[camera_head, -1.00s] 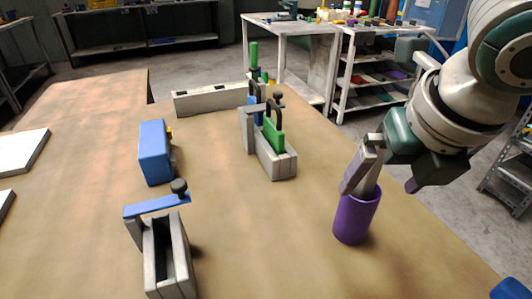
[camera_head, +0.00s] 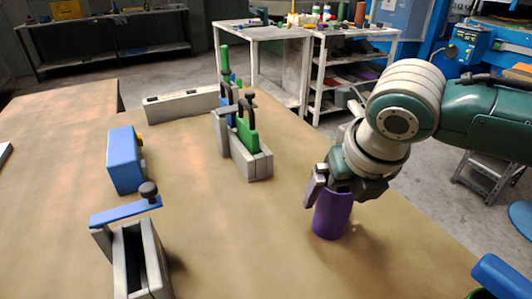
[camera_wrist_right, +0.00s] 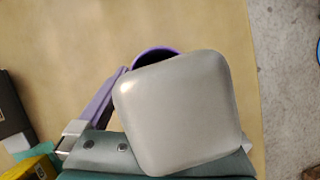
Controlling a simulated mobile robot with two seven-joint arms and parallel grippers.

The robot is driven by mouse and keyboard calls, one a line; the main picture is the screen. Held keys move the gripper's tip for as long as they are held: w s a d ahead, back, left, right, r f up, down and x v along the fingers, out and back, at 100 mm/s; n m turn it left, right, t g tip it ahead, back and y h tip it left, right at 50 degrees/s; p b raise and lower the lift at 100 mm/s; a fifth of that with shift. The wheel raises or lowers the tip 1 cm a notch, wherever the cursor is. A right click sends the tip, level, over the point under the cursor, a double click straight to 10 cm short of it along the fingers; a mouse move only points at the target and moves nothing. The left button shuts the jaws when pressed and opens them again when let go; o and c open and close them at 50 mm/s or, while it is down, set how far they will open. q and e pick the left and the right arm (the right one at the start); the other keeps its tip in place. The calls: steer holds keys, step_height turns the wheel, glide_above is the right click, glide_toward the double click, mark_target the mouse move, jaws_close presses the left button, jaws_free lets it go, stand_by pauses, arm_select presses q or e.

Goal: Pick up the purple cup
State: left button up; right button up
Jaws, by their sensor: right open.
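The purple cup (camera_head: 331,218) stands upright on the brown table at the right in the head view. My right gripper (camera_head: 335,196) is at the top of the cup, with one finger on the left side of the rim; the other finger is hard to see. In the right wrist view, a strip of the cup's purple rim (camera_wrist_right: 152,54) shows behind a large pale block that hides most of the cup. One finger of my right gripper shows left of the rim. The gripper is open; whether a finger touches the cup cannot be told. My left gripper is out of view.
A grey holder with green and blue pieces (camera_head: 250,160) stands left of the cup. A blue box (camera_head: 125,160) and a grey slotted fixture with a blue bar (camera_head: 140,255) are further left. A long grey block (camera_head: 182,105) lies at the back. Bare table surrounds the cup.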

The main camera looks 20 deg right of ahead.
steer(key=c, duration=1.4)
steer(key=shift+r, duration=0.1)
steer(key=shift+c, duration=0.2)
